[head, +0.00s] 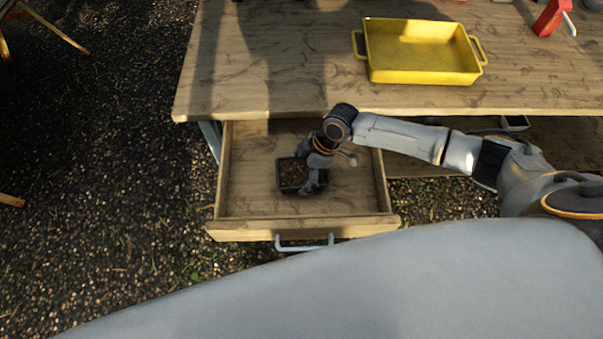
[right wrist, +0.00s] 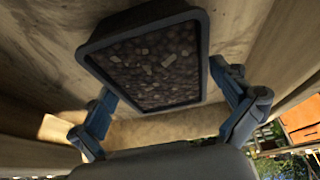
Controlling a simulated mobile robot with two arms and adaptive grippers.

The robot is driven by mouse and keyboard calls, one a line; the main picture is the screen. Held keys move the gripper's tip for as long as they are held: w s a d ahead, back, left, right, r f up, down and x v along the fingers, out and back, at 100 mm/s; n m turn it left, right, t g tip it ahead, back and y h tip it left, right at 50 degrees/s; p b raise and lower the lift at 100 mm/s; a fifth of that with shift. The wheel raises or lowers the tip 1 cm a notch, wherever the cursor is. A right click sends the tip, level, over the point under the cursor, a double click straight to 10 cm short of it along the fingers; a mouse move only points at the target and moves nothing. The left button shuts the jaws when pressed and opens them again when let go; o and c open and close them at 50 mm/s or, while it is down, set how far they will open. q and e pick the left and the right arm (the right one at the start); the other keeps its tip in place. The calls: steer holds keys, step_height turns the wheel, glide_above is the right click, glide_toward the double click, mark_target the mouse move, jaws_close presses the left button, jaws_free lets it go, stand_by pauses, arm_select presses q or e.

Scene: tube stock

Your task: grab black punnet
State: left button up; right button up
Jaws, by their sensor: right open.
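The black punnet (head: 291,174) sits in the open wooden drawer (head: 243,196) and is filled with brown, gravelly material. In the right wrist view the punnet (right wrist: 87,55) lies just beyond and between the fingers. My right gripper (head: 312,180) is reaching down into the drawer at the punnet's right side. In the right wrist view the right gripper (right wrist: 172,95) has its two fingers apart, one on each side of the punnet's near end. I cannot tell whether the fingers touch it. My left gripper is not in view.
The drawer has raised walls and a pale blue handle (head: 304,245). The wooden table top (head: 280,75) overhangs its back. A yellow tray (head: 420,50) and a red object (head: 549,18) stand on the table. Bare drawer floor lies around the punnet.

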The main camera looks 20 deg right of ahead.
steer(key=shift+f, duration=0.2)
stand_by(0.3)
steer(key=c, duration=1.2)
steer(key=shift+r, duration=0.15)
